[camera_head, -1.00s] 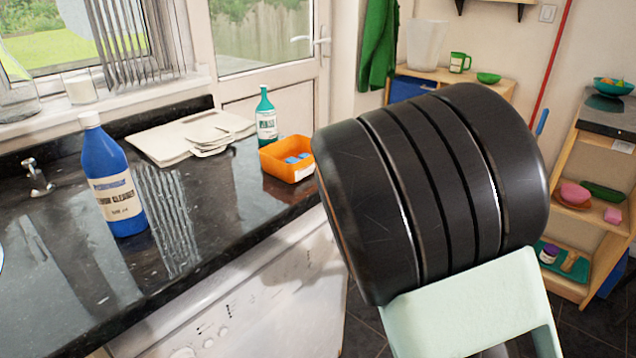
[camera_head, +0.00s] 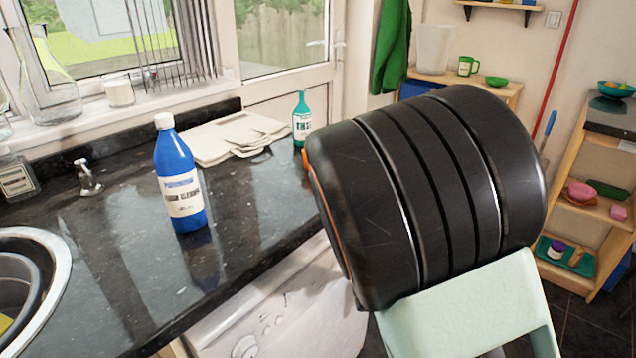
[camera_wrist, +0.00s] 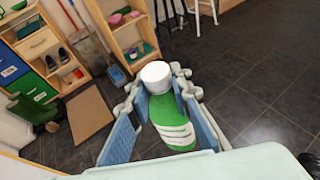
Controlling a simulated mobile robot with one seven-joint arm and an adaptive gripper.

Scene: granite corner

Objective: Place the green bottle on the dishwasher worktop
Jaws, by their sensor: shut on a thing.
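In the wrist view my gripper (camera_wrist: 165,110) is shut on a green bottle (camera_wrist: 180,133) with a white cap (camera_wrist: 156,76) and a white-striped label. The bottle lies between the two blue finger pads, with dark floor tiles beyond it. In the head view neither gripper nor held bottle shows; a dark link of my arm covers the middle right. The black granite worktop (camera_head: 262,219) runs along the left, above the white dishwasher (camera_head: 290,318).
A sink (camera_head: 55,250) is at the left. The worktop's front middle is clear. Wooden shelves (camera_head: 575,200) stand at the right.

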